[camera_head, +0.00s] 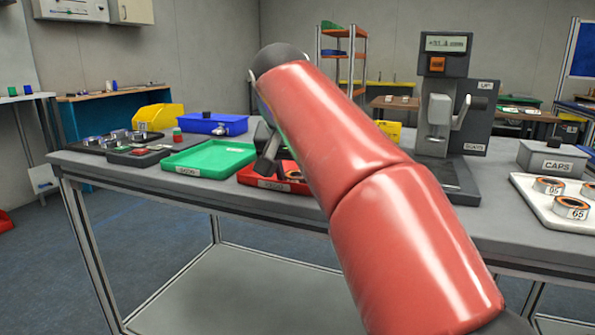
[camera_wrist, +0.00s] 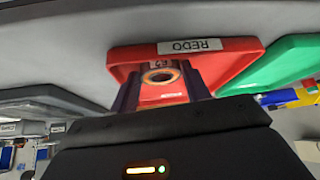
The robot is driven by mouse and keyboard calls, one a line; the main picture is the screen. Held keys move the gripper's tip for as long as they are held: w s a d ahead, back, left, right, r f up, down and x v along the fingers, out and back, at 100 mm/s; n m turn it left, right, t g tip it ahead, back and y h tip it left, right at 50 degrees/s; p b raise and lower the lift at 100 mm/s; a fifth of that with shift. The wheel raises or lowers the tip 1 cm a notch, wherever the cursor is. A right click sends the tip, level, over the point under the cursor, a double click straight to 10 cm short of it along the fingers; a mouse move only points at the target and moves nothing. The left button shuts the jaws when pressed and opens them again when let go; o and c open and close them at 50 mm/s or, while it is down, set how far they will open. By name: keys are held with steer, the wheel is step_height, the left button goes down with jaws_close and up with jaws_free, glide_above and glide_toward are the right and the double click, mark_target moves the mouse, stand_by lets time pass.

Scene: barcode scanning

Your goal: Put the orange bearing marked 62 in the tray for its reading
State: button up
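My gripper (camera_head: 268,160) is low over the red tray (camera_head: 246,178), which is labelled REDO in the wrist view (camera_wrist: 225,52). An orange-ringed bearing (camera_wrist: 161,76) with a grey outer ring lies between my two fingers in the wrist view. The mark on its rim looks like 62, but is small and upside down. I cannot tell whether the fingers touch it or whether it rests on the tray floor. The green tray (camera_head: 190,170) stands left of the red one in the head view. The gauge (camera_head: 436,43) has a lit screen too small to read.
A white tray (camera_head: 535,207) at the right holds bearings marked 95 and 65. A grey CAPS box (camera_head: 553,160) stands behind it. A blue bin (camera_head: 213,123) and dark trays with metal parts (camera_head: 112,142) stand at the left. My red arm hides the table's middle.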

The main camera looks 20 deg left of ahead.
steer(key=o, duration=0.4)
steer(key=shift+r, duration=0.3)
steer(key=p+v, duration=0.2)
steer(key=v, duration=0.9)
steer(key=shift+s+r, duration=0.2)
steer(key=shift+r, duration=0.1)
steer(key=shift+d, duration=0.1)
